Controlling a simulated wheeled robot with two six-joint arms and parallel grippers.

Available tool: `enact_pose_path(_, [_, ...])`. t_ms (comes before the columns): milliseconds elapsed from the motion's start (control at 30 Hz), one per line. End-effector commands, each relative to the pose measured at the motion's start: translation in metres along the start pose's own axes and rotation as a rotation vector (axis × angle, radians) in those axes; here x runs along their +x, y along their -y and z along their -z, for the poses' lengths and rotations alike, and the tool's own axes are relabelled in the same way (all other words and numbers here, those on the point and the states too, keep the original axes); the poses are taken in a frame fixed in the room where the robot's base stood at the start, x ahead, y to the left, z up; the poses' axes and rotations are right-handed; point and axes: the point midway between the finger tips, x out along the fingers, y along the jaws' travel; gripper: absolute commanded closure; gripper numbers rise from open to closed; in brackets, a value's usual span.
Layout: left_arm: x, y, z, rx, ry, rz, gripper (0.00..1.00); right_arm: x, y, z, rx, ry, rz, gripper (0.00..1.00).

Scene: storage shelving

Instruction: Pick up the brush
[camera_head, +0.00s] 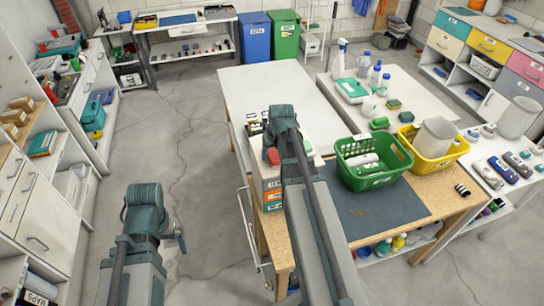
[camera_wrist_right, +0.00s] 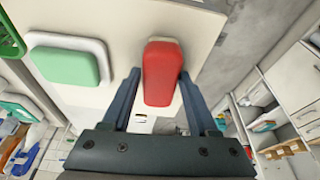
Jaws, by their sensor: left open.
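A red, rounded block-shaped thing, which may be the brush, lies between the two fingers of my right gripper (camera_wrist_right: 158,82) in the right wrist view; no bristles show. The red thing (camera_wrist_right: 162,70) looks close to the right finger, with a narrow gap at the left one. The fingers stand apart. In the head view my right arm hides most of that gripper, and a bit of red (camera_head: 272,156) shows beside it above the workbench's left end. My left gripper (camera_head: 181,238) is low over the floor at left, partly hidden by its arm, away from the bench.
A green sponge-like block on a white base (camera_wrist_right: 70,65) lies beside the red thing. A green basket (camera_head: 370,178) and a yellow basket (camera_head: 435,162) stand on the bench to the right. Shelving (camera_head: 35,190) lines the left wall. The floor (camera_head: 190,130) between is clear.

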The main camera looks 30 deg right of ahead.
Motion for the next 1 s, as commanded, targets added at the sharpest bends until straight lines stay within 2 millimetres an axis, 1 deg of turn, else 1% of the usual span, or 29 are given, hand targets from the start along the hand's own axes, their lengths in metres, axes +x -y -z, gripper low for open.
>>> enact_pose_path(33, [0.0, 0.0, 0.0, 0.0, 0.0, 0.0, 0.0, 0.0, 0.0, 0.0, 0.0, 0.0, 0.0, 0.51])
enact_pose_path(167, [0.0, 0.0, 0.0, 0.0, 0.0, 0.0, 0.0, 0.0, 0.0, 0.0, 0.0, 0.0, 0.0, 0.74])
enact_pose_path(200, [0.0, 0.0, 0.0, 0.0, 0.0, 0.0, 0.0, 0.0, 0.0, 0.0, 0.0, 0.0, 0.0, 0.82])
enact_pose_path(267, [0.0, 0.0, 0.0, 0.0, 0.0, 0.0, 0.0, 0.0, 0.0, 0.0, 0.0, 0.0, 0.0, 0.92])
enact_pose_path(300, [0.0, 0.0, 0.0, 0.0, 0.0, 0.0, 0.0, 0.0, 0.0, 0.0, 0.0, 0.0, 0.0, 1.0])
enact_pose_path(700, [-0.002, 0.0, 0.0, -0.001, 0.0, 0.0, 0.0, -0.002, 0.0, 0.001, 0.0, 0.0, 0.0, 1.0])
enact_pose_path(867, [-0.007, 0.001, 0.0, -0.002, 0.0, 0.0, 0.0, -0.007, 0.002, 0.003, 0.0, 0.0, 0.0, 1.0])
enact_pose_path(1000, [-0.017, 0.002, -0.001, -0.003, 0.0, -0.001, 0.0, -0.016, 0.004, 0.006, -0.001, 0.0, 0.0, 1.0])
